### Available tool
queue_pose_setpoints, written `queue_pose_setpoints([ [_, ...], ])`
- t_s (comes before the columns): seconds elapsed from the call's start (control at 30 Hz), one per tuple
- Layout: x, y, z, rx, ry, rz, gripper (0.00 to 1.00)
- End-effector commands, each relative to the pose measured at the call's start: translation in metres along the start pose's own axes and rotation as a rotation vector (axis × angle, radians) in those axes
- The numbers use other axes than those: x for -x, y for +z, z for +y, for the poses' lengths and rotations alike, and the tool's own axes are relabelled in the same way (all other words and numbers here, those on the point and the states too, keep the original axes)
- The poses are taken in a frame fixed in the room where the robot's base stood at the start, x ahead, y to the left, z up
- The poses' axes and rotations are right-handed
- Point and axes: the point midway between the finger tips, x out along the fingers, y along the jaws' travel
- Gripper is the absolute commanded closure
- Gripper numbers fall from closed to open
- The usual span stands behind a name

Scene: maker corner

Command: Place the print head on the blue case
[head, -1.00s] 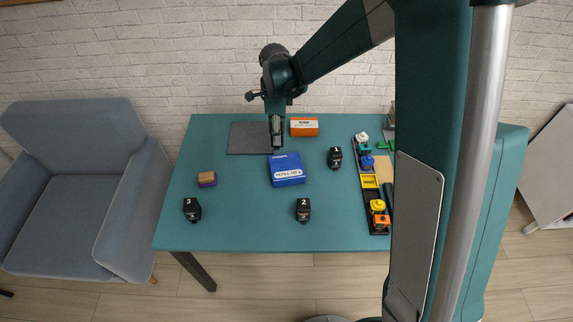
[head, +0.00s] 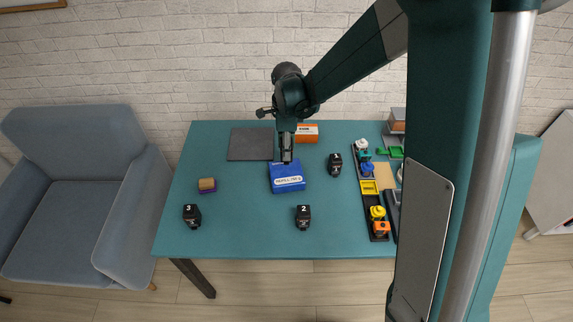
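The blue case (head: 288,183) lies on the teal table, right of a dark grey mat, with white lettering on its front. My gripper (head: 286,158) points down over the far part of the case and hides some of it. Its fingers are too small to tell whether they are open or hold anything. Black numbered pieces stand on the table: one marked 2 (head: 303,217) in front of the case, one marked 3 (head: 192,216) at the left front, and another (head: 335,164) right of the case. I cannot tell whether any of these is the print head.
An orange box (head: 307,134) stands behind the case and the grey mat (head: 247,144) lies to its left. A tan and purple block (head: 207,186) sits at the left. A dark tray (head: 366,197) with coloured pieces is at the right.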

Motion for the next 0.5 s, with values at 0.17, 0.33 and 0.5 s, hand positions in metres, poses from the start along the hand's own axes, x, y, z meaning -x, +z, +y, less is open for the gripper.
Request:
queue_pose_setpoints([
  [0.17, -0.025, 0.000, 0.000, 0.000, 0.000, 0.000, 0.84],
  [0.33, -0.038, 0.000, 0.000, 0.000, 0.000, 0.000, 0.84],
  [0.5, -0.040, 0.000, 0.000, 0.000, 0.000, 0.000, 0.84],
])
